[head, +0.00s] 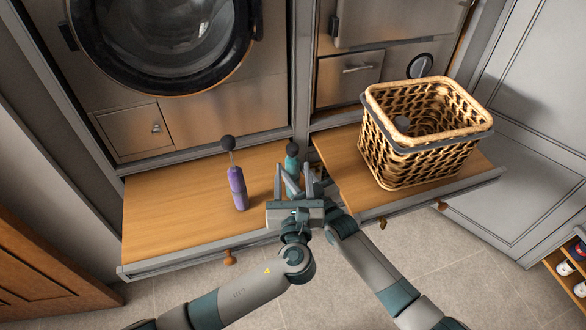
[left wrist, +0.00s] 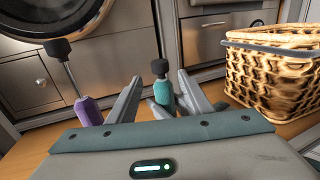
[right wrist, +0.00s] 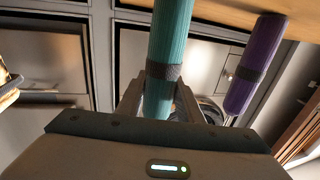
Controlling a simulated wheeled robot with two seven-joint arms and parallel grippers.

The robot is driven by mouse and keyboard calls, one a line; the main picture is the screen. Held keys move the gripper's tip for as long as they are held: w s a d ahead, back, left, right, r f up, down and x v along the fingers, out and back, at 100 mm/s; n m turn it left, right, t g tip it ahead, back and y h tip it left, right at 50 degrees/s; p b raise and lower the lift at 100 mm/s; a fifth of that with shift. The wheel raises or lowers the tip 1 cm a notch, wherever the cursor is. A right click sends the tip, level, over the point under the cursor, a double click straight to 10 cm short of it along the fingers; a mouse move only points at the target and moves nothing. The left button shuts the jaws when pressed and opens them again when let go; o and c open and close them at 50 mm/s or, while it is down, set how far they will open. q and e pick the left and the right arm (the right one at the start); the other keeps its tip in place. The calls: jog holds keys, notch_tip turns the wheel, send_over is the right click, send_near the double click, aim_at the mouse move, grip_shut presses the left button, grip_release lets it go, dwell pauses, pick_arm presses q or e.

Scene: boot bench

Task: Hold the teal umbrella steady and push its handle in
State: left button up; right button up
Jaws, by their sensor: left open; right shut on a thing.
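The teal umbrella (head: 291,163) stands upright on the wooden bench, its lower part hidden by my grippers in the head view. Its dark knob handle (left wrist: 160,68) sits close on the teal body (left wrist: 165,97); no bare shaft shows between them. My left gripper (head: 292,180) is open, its fingers spread on either side of the umbrella in the left wrist view (left wrist: 158,88), with no clear contact. My right gripper (right wrist: 162,95) is shut on the umbrella near its dark band (right wrist: 163,71); in the head view it is mostly hidden behind the left gripper.
A purple umbrella (head: 238,188) stands to the left, its knob raised on a thin shaft. A wicker basket (head: 385,158) with a dark handle stands to the right, holding a grey-topped thing. A washer door (head: 165,40) is behind. The bench's left part is clear.

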jog(key=o, duration=1.3)
jog(key=v, duration=1.2)
jog(key=shift+s, duration=0.1)
